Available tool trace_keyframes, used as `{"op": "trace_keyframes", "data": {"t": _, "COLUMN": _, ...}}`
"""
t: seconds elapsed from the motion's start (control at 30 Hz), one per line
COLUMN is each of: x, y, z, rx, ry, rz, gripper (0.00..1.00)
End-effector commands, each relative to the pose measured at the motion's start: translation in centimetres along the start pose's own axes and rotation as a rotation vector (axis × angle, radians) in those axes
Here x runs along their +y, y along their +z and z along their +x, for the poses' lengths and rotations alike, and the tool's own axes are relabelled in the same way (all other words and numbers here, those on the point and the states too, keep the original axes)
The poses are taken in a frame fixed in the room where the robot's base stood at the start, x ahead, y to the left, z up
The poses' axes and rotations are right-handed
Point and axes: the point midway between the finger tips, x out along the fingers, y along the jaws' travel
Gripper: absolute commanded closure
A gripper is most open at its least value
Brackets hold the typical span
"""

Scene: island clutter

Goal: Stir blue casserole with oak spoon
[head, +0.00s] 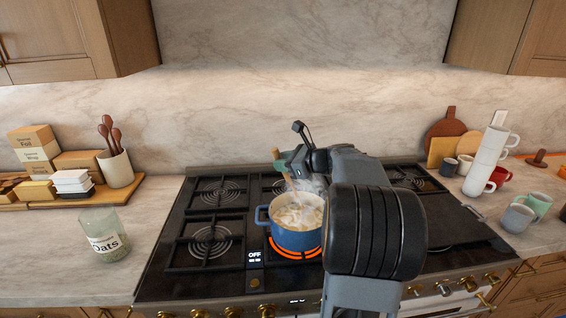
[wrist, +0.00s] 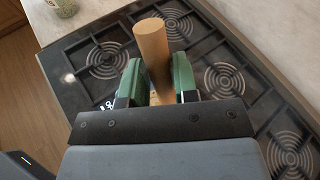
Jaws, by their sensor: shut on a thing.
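The blue casserole (head: 291,238) stands on a front burner of the stove that glows orange. It holds pale, chunky food, and light steam rises from it. My gripper (head: 284,168) is above the casserole and shut on the oak spoon (head: 289,185), whose handle slants down into the food. In the wrist view the spoon's thick round handle (wrist: 153,55) stands between the green fingers of my gripper (wrist: 158,85). The spoon's lower end is hidden, and the casserole cannot be made out in the wrist view.
The black stove top (head: 190,285) has other, empty burners. An oats jar (head: 105,236) stands left of it, with a crock of dark spoons (head: 116,167) and boxes (head: 38,143) behind. Stacked white cups (head: 486,162) and several mugs stand at the right. My arm hides part of the stove.

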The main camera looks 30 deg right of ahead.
Motion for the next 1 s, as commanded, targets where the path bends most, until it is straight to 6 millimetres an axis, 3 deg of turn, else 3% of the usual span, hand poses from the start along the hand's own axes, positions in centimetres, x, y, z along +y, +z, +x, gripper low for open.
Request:
{"op": "trace_keyframes", "data": {"t": 0.33, "x": 0.6, "y": 1.0, "z": 2.4, "rx": -0.001, "ry": 0.002, "rz": 0.0, "gripper": 0.96}}
{"op": "trace_keyframes", "data": {"t": 1.0, "x": 3.8, "y": 2.2, "z": 3.8, "rx": -0.001, "ry": 0.0, "rz": -0.001, "gripper": 0.96}}
